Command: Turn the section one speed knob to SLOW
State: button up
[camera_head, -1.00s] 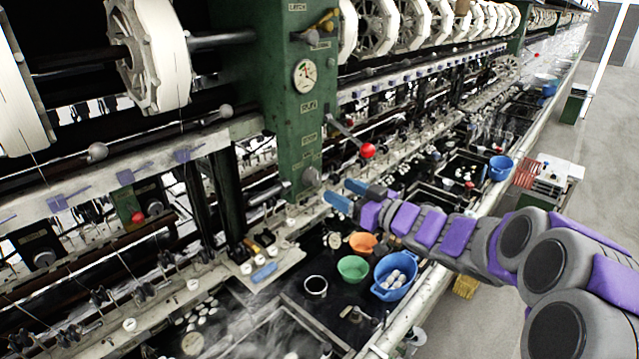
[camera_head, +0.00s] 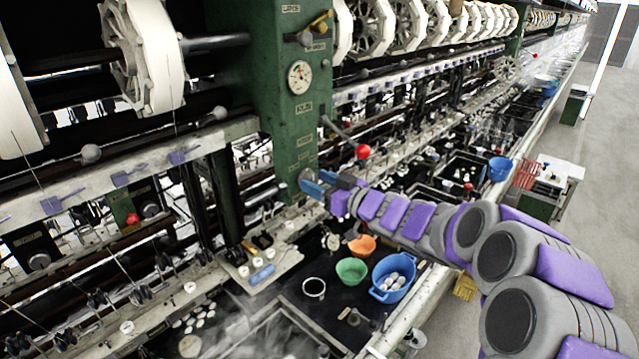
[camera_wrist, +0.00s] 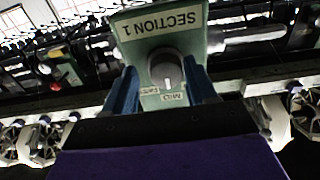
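The section one speed knob (camera_wrist: 167,71) is round and grey with a white pointer line that points down in the wrist view. It sits on a green panel under an upside-down "SECTION 1" label (camera_wrist: 160,22). Small labels (camera_wrist: 160,92) lie past the pointer's end; I cannot read them surely. My gripper (camera_wrist: 163,80) is open, with one blue finger on each side of the knob and gaps showing. In the head view my gripper (camera_head: 323,182) is at the foot of the green column (camera_head: 292,115), and its fingers partly hide the knob.
A lever with a red ball (camera_head: 363,152) sticks out just above my gripper. A pressure gauge (camera_head: 299,77) is higher on the column. Below are a blue basin (camera_head: 393,277), a green bowl (camera_head: 351,270) and an orange bowl (camera_head: 362,245).

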jog(key=shift+s+a, duration=0.15)
jog(key=shift+a, duration=0.25)
jog(key=c, duration=0.9)
jog(key=shift+d, duration=0.1)
jog(key=shift+n, duration=0.4)
jog(key=n+b, duration=0.1)
jog(key=n, duration=0.1)
jog(key=shift+n+b, duration=0.3)
jog(key=shift+b, duration=0.05)
jog(key=n+b, duration=0.3)
jog(key=n, duration=0.2)
jog(key=shift+r, duration=0.15)
jog(key=shift+n, duration=0.4)
